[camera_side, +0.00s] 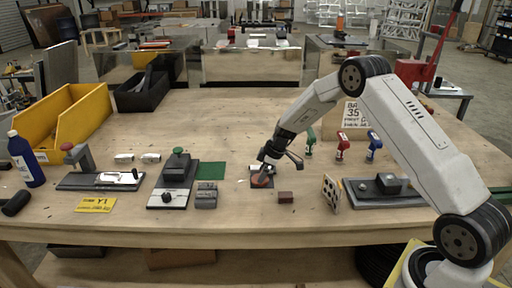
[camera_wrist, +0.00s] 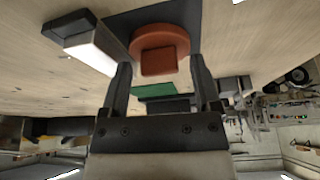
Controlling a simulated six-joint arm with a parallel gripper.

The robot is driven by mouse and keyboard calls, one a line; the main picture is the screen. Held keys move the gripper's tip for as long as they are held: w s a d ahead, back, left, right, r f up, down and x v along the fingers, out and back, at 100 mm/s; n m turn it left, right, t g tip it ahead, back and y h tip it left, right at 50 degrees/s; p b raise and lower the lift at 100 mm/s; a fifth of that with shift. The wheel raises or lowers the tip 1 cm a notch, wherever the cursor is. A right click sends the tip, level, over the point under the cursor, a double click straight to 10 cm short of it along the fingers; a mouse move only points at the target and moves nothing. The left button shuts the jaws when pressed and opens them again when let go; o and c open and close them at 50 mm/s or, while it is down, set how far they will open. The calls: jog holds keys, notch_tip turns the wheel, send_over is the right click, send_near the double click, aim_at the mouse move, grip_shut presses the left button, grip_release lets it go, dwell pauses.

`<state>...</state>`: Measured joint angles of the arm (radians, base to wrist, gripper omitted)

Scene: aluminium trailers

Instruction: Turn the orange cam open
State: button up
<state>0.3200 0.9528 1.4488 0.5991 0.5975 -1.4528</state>
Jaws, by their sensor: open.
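The orange cam (camera_side: 261,181) sits on a small dark plate (camera_side: 263,170) near the middle of the wooden table. In the wrist view the cam (camera_wrist: 160,41) is a round orange disc with a squarish raised block on it. My gripper (camera_side: 268,160) is just above the cam in the side view and hides part of it. In the wrist view my gripper (camera_wrist: 158,68) has its two fingers apart, with the cam between and just beyond their tips. I cannot tell whether a finger touches it. Nothing is held.
A brown block (camera_side: 285,197) lies right of the cam, and an upright dotted board (camera_side: 331,193) stands further right. A grey fixture with a green knob (camera_side: 178,166) and a green mat (camera_side: 210,170) are to the left. Green, red (camera_side: 342,146) and blue handles stand behind.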

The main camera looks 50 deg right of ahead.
jog(key=m, duration=0.2)
jog(key=m+h, duration=0.1)
jog(key=m, duration=0.1)
jog(key=shift+t+h, duration=0.3)
jog(key=shift+t, duration=0.1)
jog(key=shift+m+h, duration=0.3)
jog(key=shift+m, duration=0.6)
jog(key=shift+a+m+h, duration=0.1)
jog(key=shift+m+h, duration=0.2)
jog(key=shift+m, duration=0.6)
jog(key=shift+m+h, duration=0.8)
jog(key=shift+m, duration=1.2)
jog(key=shift+a+m+g+h, duration=0.1)
jog(key=shift+m+g+h, duration=0.35)
jog(key=shift+m, duration=1.25)
jog(key=s+v, duration=0.1)
jog(key=v, duration=0.7)
jog(key=s+a+r+n+y, duration=0.1)
jog(key=s+a+n, duration=0.2)
jog(key=s, duration=0.8)
jog(key=s+a+r+n+y, duration=0.1)
jog(key=s+a+r+n, duration=0.1)
jog(key=s+a+n, duration=0.2)
jog(key=shift+s+a+r+g, duration=0.35)
jog(key=shift+s+a, duration=1.15)
jog(key=shift+s, duration=2.35)
jog(key=shift+y, duration=0.25)
